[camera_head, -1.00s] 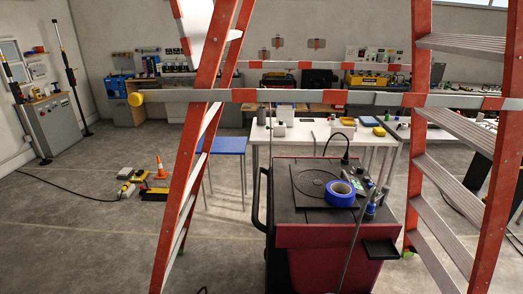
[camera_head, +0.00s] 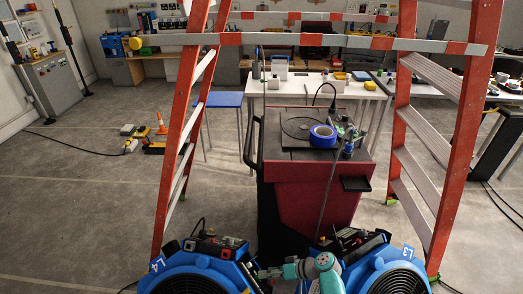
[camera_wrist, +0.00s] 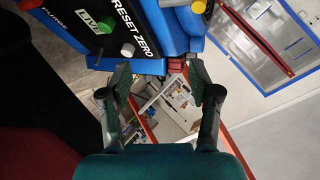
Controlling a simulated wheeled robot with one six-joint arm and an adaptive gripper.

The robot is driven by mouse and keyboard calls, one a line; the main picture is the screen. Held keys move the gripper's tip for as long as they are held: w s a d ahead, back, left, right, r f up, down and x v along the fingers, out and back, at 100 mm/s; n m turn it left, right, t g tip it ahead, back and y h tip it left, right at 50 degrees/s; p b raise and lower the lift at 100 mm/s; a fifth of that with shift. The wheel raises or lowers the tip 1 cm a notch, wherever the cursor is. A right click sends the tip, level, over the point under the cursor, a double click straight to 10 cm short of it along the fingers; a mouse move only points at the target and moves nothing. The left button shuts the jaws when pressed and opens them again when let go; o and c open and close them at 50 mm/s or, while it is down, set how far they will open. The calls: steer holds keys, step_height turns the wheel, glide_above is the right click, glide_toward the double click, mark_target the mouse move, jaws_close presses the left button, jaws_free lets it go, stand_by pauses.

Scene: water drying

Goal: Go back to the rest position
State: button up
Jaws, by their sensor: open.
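My gripper (camera_wrist: 159,76) is open in the wrist view, with its two dark fingers spread apart and nothing held between them. A blue machine with a black panel (camera_wrist: 115,35) lies just beyond the fingertips. The panel carries the words RESET ZERO and LIVE, with a green knob and a pale knob. In the head view, part of my teal and white arm shows low in the middle, between a blue fan unit marked L4 (camera_head: 197,268) and another marked L3 (camera_head: 375,268). The fingers are not clear there.
A red and white stepladder (camera_head: 185,130) straddles the view. A white table (camera_head: 290,88) and a blue stool (camera_head: 221,100) are behind. Open floor (camera_head: 80,210) lies at left.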

steer(key=s+d+f+m+t+h, duration=0.35)
steer(key=s+f, duration=0.65)
steer(key=s, duration=0.4)
steer(key=s+d+r+m+t+h, duration=0.1)
steer(key=s+d+h, duration=0.15)
steer(key=s, duration=0.45)
steer(key=s+d+r+m+t+h, duration=0.15)
steer(key=s+d, duration=0.25)
steer(key=s, duration=0.4)
steer(key=s+d+r+t+h, duration=0.3)
steer(key=s+d+r+h, duration=0.15)
steer(key=s+r, duration=0.85)
steer(key=s+r+t, duration=0.1)
steer(key=s+r, duration=0.1)
steer(key=r, duration=0.9)
steer(key=s+d+r+t, duration=0.1)
steer(key=s+r+t, duration=0.1)
steer(key=r, duration=0.9)
steer(key=shift+s+r+n+t, duration=0.15)
steer(key=shift+s+n+t, duration=0.2)
steer(key=shift+s, duration=0.2)
steer(key=shift+d, duration=0.1)
